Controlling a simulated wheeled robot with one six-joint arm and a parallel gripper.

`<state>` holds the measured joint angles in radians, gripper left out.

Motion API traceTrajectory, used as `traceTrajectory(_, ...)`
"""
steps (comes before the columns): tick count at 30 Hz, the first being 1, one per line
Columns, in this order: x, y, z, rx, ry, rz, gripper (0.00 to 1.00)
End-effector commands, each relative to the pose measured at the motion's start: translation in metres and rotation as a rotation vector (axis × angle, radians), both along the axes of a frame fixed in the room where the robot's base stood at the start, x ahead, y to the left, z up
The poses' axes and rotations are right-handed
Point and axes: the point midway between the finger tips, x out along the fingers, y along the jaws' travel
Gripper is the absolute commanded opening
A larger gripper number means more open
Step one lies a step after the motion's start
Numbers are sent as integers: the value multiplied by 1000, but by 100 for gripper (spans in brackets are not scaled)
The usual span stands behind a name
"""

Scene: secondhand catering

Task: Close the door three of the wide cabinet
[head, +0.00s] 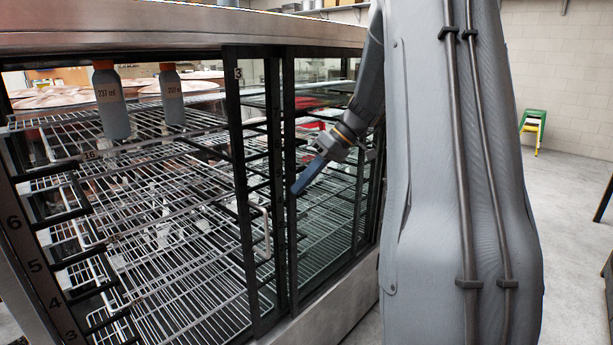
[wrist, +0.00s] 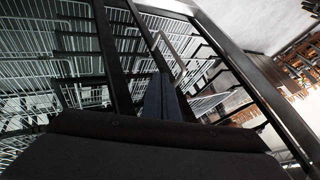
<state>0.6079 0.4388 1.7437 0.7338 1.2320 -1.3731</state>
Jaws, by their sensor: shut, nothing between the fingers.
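The wide cabinet (head: 190,41) has a metal top, black frames and wire shelves. A black door frame with a "3" label (head: 239,73) at its top stands near the middle of its front. A light bar handle (head: 266,232) shows low beside this frame, and a handle also shows in the wrist view (wrist: 177,55). The bay left of the frame shows bare racks; how far the door stands open is hard to tell through the glass. My gripper (head: 299,187), with blue fingers, is shut and empty, in front of the frames right of the handle. The fingers also show in the wrist view (wrist: 162,96).
A green and yellow step stool (head: 533,127) is at the far right wall. Grey floor (head: 565,200) is clear on the right.

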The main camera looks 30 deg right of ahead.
Motion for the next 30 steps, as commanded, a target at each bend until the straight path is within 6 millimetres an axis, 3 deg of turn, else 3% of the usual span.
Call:
traceTrajectory(8,12,34,-41,0,4,2,0)
traceTrajectory(12,6,53,-33,-1,1,2,0)
traceTrajectory(18,2,67,-32,-2,2,0,0)
traceTrajectory(30,2,69,-33,-1,1,-1,0)
